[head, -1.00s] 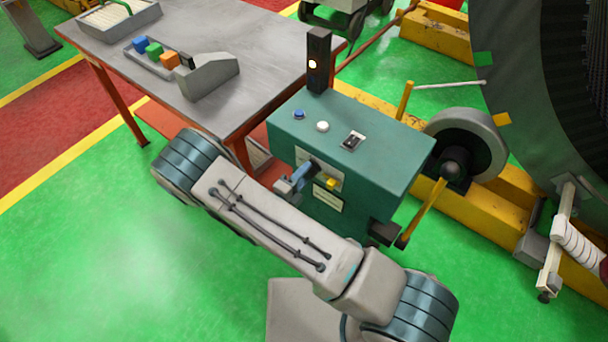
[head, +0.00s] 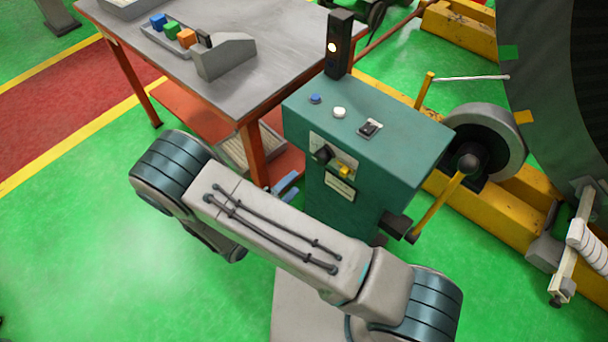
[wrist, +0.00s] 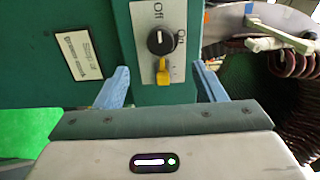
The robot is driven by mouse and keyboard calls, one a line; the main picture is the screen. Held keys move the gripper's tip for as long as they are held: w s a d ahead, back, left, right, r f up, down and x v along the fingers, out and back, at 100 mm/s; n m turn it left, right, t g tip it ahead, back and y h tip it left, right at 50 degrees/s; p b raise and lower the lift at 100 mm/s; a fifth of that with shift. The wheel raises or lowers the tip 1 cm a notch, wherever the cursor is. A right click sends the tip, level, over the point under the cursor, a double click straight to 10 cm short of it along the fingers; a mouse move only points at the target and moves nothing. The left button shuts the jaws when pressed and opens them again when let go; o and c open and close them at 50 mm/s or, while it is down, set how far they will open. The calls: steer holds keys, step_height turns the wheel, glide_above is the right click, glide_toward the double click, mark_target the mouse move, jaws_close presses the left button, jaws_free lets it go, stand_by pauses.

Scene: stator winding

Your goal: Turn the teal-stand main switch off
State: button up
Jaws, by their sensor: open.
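The teal stand (head: 350,225) is in the middle of the head view. Its front plate carries the main switch, a black rotary knob (head: 323,154), with a yellow tab (head: 343,171) beside it. In the wrist view the knob (wrist: 161,41) sits on a pale plate marked Off and On, the yellow tab (wrist: 162,72) just below it. I cannot tell surely which mark the knob points to. My gripper (wrist: 161,72) is open, its blue fingers apart on either side of the plate, holding nothing. In the head view its fingers (head: 285,185) show just left of the stand, apart from the knob.
A lamp post (head: 339,42) with one light lit rises from the stand, whose top has blue and white buttons. A grey table (head: 160,58) stands at left. A yellow lever (head: 440,205), roller and large stator lie at right. Green floor is free at left.

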steer(key=shift+v, duration=1.35)
steer(key=d+r+m+g, duration=1.4)
steer(key=d+m, duration=0.1)
steer(key=m, duration=0.8)
steer(key=s+d+r+m+t+y, duration=0.1)
steer(key=s+d+r+m+y, duration=0.3)
steer(key=m, duration=0.8)
steer(key=s+d+r+m+t+y, duration=0.1)
steer(key=s+d+r+m+y, duration=0.3)
steer(key=r+m+y, duration=0.3)
step_height(320, 180, up, 2)
steer(key=m, duration=0.4)
steer(key=shift+m+t, duration=0.4)
steer(key=c, duration=0.6)
steer(key=shift+d, duration=0.15)
